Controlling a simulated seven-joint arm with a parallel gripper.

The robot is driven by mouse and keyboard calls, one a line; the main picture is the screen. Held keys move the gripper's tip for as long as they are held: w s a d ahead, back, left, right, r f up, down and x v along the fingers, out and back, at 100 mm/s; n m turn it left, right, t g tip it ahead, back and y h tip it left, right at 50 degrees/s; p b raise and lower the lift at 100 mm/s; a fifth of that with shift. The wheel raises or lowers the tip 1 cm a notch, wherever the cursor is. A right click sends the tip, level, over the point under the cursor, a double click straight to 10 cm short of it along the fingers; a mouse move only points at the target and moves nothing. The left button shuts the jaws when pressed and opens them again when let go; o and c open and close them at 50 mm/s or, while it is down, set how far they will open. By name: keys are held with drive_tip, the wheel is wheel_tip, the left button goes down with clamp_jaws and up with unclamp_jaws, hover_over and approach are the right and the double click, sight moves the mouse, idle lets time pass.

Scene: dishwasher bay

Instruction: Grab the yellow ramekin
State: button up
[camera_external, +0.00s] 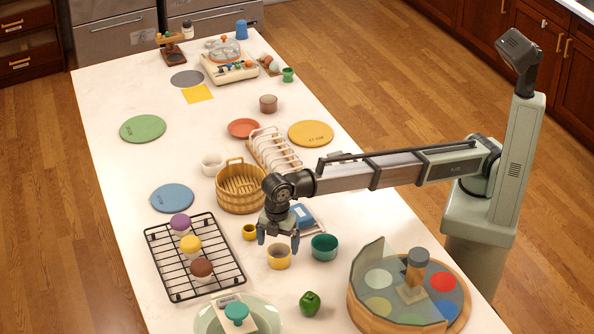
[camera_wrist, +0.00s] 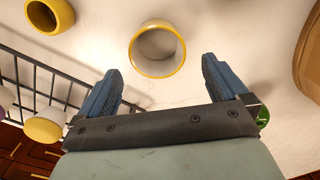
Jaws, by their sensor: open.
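The yellow ramekin (camera_external: 279,260), yellow outside with a pale inside, stands upright on the white counter. In the wrist view the ramekin (camera_wrist: 157,72) shows from above, near the top centre, beyond and roughly between the fingertips. My gripper (camera_external: 278,241) points down and is open, above the counter by the ramekin. In the wrist view my gripper (camera_wrist: 162,72) has its two blue fingers wide apart with nothing between them. The exact height above the ramekin is hard to tell.
A small yellow cup (camera_external: 249,232) and a teal bowl (camera_external: 324,248) stand close by. A black wire rack (camera_external: 160,255) with capped jars is left. A green pepper (camera_external: 310,303) lies in front. A round wooden tray with a clear guard (camera_external: 365,315) is right; a wooden basket (camera_external: 240,203) is behind.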

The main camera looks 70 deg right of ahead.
sight(279, 252)
drive_tip(key=shift+w+d+f, duration=0.1)
drive_tip(key=shift+d+f, duration=0.1)
drive_tip(key=shift+f, duration=1.15)
drive_tip(key=shift+d+f, duration=0.2)
drive_tip(key=shift+f, duration=1.1)
drive_tip(key=shift+c, duration=0.5)
drive_tip(key=c, duration=1)
drive_tip(key=shift+r, duration=0.15)
